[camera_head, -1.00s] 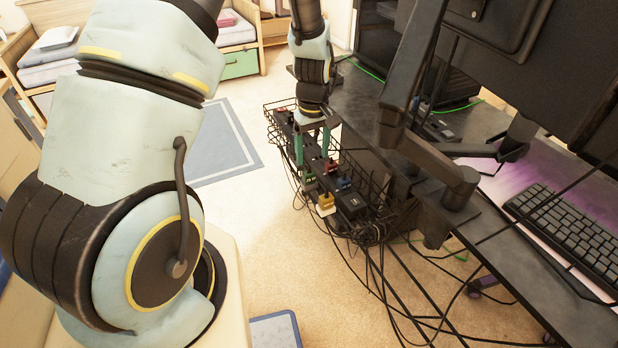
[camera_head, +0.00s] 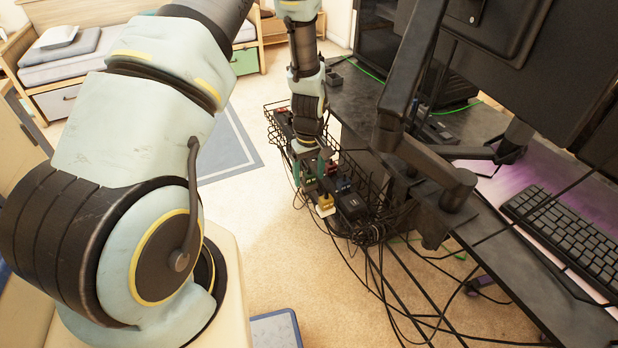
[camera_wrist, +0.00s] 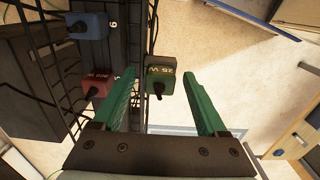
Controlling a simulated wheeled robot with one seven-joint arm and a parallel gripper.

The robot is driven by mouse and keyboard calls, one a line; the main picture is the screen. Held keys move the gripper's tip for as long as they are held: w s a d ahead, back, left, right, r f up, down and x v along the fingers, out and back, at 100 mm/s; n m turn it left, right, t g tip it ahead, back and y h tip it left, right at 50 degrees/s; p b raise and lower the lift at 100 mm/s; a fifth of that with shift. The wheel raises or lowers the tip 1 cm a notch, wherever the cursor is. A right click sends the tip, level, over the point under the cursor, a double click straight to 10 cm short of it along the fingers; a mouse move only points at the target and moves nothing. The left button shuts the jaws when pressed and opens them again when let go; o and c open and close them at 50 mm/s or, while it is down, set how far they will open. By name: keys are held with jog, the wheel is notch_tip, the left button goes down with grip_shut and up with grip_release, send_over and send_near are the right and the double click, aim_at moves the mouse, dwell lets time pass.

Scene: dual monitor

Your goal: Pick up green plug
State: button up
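The green plug (camera_wrist: 160,78) sits between and just beyond the two fingertips in the wrist view, with white lettering and a dark cable end on its face. It also shows in the head view, partly hidden by my gripper, as a small green patch (camera_head: 310,182). My gripper (camera_wrist: 164,80) has two green fingers spread wide apart, with nothing held between them. In the head view my gripper (camera_head: 309,172) points down over the cable tray. I cannot tell whether a finger touches the plug.
A blue plug (camera_wrist: 88,25) and a red plug (camera_wrist: 97,84) lie left of the fingers in the wrist view. A yellow plug (camera_head: 326,203) is near the gripper. The wire tray (camera_head: 277,128) and loose cables crowd the desk's edge (camera_head: 352,98).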

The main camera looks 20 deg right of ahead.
grip_shut()
dwell(0.4)
jog(key=shift+r, duration=0.2)
notch_tip(320, 180, up, 9)
jog(key=shift+r+b, duration=0.1)
jog(key=shift+b, duration=0.45)
notch_tip(320, 180, up, 5)
jog(key=p, duration=0.4)
send_over(309, 173)
dwell(0.5)
